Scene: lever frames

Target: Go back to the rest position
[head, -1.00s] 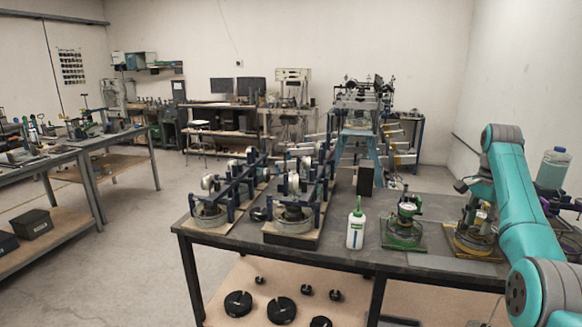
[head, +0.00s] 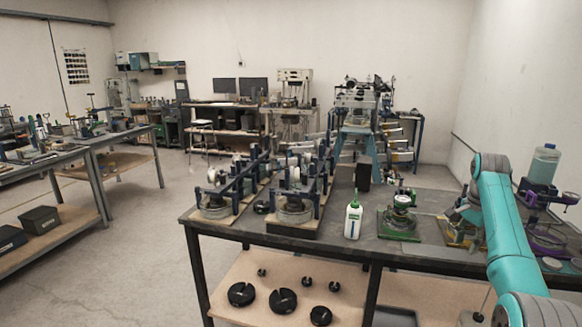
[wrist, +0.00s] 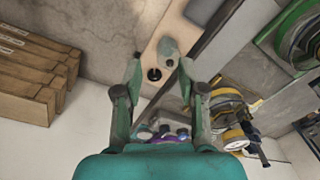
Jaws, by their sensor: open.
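My gripper (wrist: 160,62) is open in the wrist view, its two fingers apart with nothing held between them. In the head view my teal arm reaches in from the lower right, and the gripper end is mostly hidden behind the arm. A yellow-based lever device (head: 455,235) stands on the bench (head: 330,240) beside the arm, partly covered by it. That yellow device also shows right of the fingers in the wrist view (wrist: 228,105). A green-based device (head: 400,218) stands to its left, with part of it at the upper right of the wrist view (wrist: 300,40).
A white bottle (head: 353,217) and blue-framed lever rigs (head: 295,205) stand on the bench. A purple stand (head: 545,235) and a clear jar (head: 543,163) are right of my arm. Black discs (head: 283,301) lie on the lower shelf.

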